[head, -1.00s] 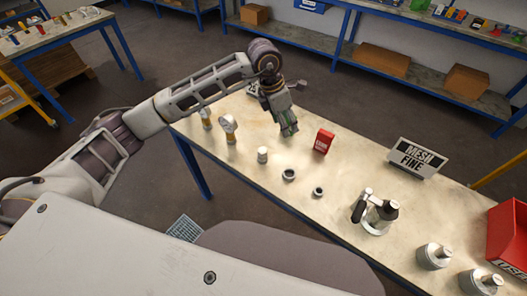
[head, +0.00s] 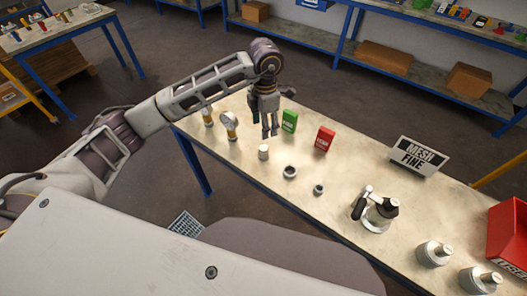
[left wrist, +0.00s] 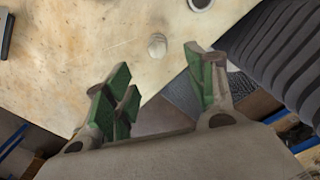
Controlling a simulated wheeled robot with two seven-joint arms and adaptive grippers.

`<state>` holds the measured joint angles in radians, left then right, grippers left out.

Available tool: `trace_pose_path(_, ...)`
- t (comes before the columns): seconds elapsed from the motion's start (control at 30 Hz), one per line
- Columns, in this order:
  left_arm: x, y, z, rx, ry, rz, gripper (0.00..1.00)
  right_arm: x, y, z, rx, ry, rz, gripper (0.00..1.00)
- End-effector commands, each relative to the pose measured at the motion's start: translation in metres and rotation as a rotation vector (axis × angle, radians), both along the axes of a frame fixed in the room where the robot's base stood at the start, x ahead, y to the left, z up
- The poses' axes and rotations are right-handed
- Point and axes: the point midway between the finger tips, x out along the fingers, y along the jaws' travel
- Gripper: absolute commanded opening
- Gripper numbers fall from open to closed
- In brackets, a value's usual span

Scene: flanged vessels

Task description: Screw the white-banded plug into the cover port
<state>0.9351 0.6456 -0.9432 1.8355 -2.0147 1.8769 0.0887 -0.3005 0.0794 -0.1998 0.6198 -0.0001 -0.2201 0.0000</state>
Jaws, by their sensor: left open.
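A small whitish cylinder (head: 263,152), which looks like the plug, stands upright on the bench; I cannot make out its band. My left gripper (head: 270,134) hangs above the bench, fingers pointing down, open and empty, just behind the cylinder. In the left wrist view a pale round top (left wrist: 157,46), likely the same cylinder, lies beyond the gap between the green-padded fingers (left wrist: 162,84). A metal vessel with a black handle (head: 378,212) stands further right; I cannot tell whether its cover holds the port. My right gripper is not in view.
Two dark rings (head: 289,172) (head: 318,190) lie right of the cylinder. A green box (head: 289,121) and a red box (head: 325,140) stand behind. Gauges (head: 230,125) are to the left. A MESH FINE sign (head: 418,156), lidded vessels (head: 434,254) and a red bin (head: 508,238) stand right.

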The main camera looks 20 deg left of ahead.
Motion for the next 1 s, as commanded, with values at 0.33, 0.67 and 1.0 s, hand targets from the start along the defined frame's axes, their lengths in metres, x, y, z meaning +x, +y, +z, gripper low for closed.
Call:
trace_pose_path(0.33,-0.001,0.000,-0.042,0.000,0.004,0.000,0.55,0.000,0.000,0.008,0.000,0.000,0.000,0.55)
trace_pose_path(0.67,0.000,0.000,-0.076,0.000,0.001,0.000,0.55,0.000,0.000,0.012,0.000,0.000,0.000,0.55)
trace_pose_path(1.0,0.000,0.000,-0.079,0.000,0.000,-0.001,0.55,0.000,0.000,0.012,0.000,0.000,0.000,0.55)
